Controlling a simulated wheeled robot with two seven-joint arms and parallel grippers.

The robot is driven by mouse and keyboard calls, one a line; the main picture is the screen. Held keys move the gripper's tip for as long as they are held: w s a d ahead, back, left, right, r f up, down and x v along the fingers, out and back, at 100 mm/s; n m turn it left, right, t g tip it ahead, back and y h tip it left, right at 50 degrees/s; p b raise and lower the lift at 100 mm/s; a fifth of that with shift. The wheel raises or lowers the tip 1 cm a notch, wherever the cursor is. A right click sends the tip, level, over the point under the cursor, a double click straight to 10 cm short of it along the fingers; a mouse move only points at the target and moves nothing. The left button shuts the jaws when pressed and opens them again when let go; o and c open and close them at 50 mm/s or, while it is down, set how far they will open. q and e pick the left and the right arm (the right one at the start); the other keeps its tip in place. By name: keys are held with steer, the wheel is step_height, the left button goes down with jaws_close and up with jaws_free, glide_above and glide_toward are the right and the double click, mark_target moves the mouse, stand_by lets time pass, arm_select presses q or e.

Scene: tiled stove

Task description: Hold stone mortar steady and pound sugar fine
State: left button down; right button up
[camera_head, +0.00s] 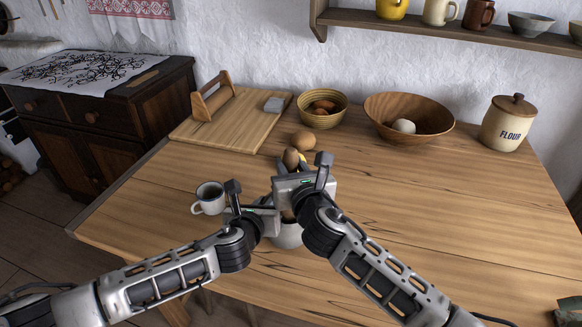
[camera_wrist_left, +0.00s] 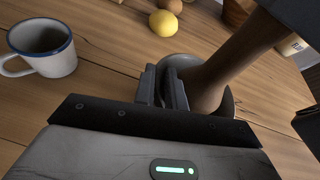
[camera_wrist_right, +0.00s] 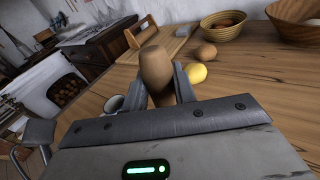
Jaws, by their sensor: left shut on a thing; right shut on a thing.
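The stone mortar (camera_head: 287,236) stands on the table near its front edge, a pale grey bowl mostly covered by my grippers in the head view. In the left wrist view its rim (camera_wrist_left: 228,104) shows, and my left gripper (camera_wrist_left: 163,88) is shut on the near side of its wall. My right gripper (camera_wrist_right: 162,90) is shut on the brown wooden pestle (camera_wrist_right: 155,66), whose rounded top sticks up above the fingers. In the left wrist view the pestle (camera_wrist_left: 225,70) leans at a slant with its lower end inside the mortar. The sugar is hidden.
A white mug (camera_head: 209,199) stands left of the mortar. A lemon (camera_wrist_right: 196,74) and a brown round item (camera_head: 303,140) lie behind it. Farther back are a cutting board (camera_head: 233,130), a basket (camera_head: 322,121), a wooden bowl (camera_head: 385,120) and a flour jar (camera_head: 508,125).

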stand_by(1.2)
steer(key=shift+f, duration=1.2)
steer(key=shift+r, duration=1.25)
steer(key=shift+r, duration=0.1)
steer(key=shift+r, duration=4.55)
